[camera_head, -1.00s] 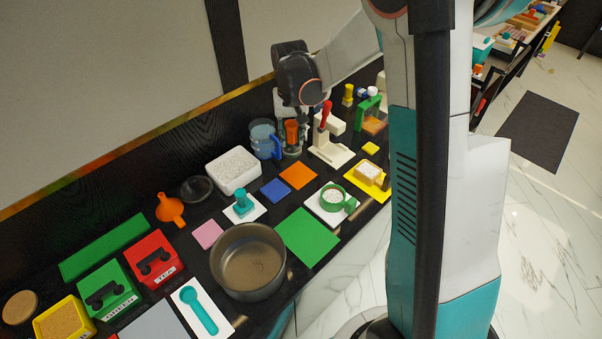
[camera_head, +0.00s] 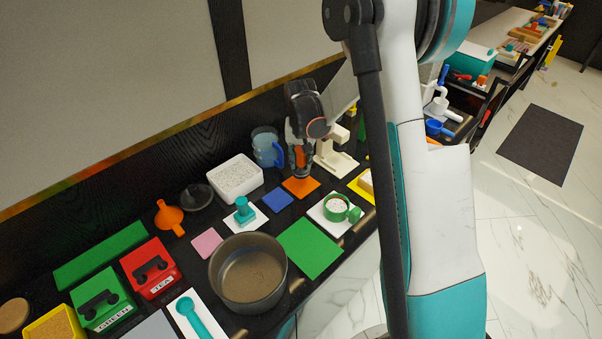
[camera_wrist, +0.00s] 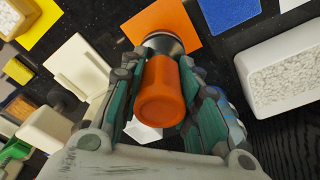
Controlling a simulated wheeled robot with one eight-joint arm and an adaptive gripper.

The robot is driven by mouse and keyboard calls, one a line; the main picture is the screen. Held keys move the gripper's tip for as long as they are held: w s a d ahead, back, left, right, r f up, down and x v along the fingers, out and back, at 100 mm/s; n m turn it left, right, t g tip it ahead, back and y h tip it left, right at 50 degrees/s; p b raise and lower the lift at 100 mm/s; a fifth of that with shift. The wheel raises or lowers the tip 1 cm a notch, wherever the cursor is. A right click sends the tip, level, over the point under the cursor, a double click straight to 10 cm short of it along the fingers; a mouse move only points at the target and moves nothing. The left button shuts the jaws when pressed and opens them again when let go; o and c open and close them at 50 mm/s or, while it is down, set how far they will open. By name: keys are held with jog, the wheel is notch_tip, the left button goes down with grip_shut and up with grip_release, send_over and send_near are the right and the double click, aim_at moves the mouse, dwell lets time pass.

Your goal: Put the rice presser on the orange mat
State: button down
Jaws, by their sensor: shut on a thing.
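My gripper (camera_head: 300,160) is shut on an orange-handled tool, which I take to be the rice presser (camera_head: 300,155). In the wrist view, the presser (camera_wrist: 162,92) stands between the teal-sided fingers of my gripper (camera_wrist: 160,100), its round metal base towards the mat. The flat orange mat (camera_head: 301,188) lies on the dark counter just in front of my gripper; it also shows in the wrist view (camera_wrist: 155,22). The presser's base overlaps the mat's edge in the wrist view. I cannot tell whether it touches the mat or counter.
A blue mat (camera_head: 278,199) and a white tub of rice (camera_head: 236,176) lie to the left. A blue jug (camera_head: 265,146) stands behind. A cream stand (camera_head: 333,158) is close on the right. A green strainer on a white mat (camera_head: 325,216) is at front right.

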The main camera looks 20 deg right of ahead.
aim_at(301, 169)
jog(key=shift+f+b, duration=0.6)
jog(key=shift+f, duration=1.95)
jog(key=shift+f, duration=0.15)
jog(key=c, duration=1.2)
grip_release()
